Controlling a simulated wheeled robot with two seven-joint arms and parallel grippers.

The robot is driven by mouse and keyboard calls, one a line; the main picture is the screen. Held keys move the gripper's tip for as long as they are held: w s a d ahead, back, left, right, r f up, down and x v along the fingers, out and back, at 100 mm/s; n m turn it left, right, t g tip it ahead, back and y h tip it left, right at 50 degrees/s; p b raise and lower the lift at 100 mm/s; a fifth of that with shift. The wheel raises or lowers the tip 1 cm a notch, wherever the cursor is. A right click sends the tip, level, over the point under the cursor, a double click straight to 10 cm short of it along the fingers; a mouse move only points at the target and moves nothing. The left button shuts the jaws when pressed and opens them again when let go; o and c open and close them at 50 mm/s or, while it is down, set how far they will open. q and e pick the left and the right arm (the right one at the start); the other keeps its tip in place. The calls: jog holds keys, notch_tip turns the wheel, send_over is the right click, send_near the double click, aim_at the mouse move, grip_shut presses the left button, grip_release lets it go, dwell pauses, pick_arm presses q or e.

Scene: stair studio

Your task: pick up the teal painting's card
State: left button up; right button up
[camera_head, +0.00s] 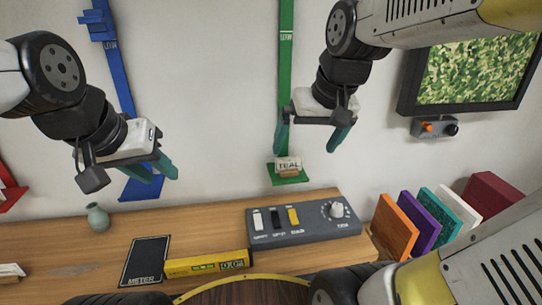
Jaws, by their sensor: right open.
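A small white card marked TEAL (288,163) stands in a wooden holder on the foot of the green wall bracket (290,181). My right gripper (311,145) is open, with its teal fingers spread apart. In the picture it is just above the card, its left finger close to the card's upper left; I cannot tell the depth between them. My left gripper (160,177) is open and empty, in front of the blue wall bracket. The teal panel (447,209) stands in the row of coloured panels at right.
A wooden desk (200,220) runs below. It bears a grey control box (305,222), a yellow level (206,265), a black METER plate (147,261) and a vase (97,217). A framed green picture (475,70) hangs at upper right above a small switch box (435,128).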

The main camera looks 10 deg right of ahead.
jog(key=w+f+g+h, duration=0.1)
jog(key=w+f+g, duration=0.2)
jog(key=w, duration=0.8)
jog(key=g, duration=0.2)
send_near(289, 169)
jog(key=shift+s+f+h, duration=0.15)
jog(key=shift+h, duration=0.15)
jog(key=shift+f, duration=0.35)
jog(key=f, duration=0.7)
jog(key=shift+w+a+f, duration=0.15)
jog(key=shift+w+a, duration=0.05)
jog(key=shift+a, duration=0.1)
jog(key=c, duration=1.3)
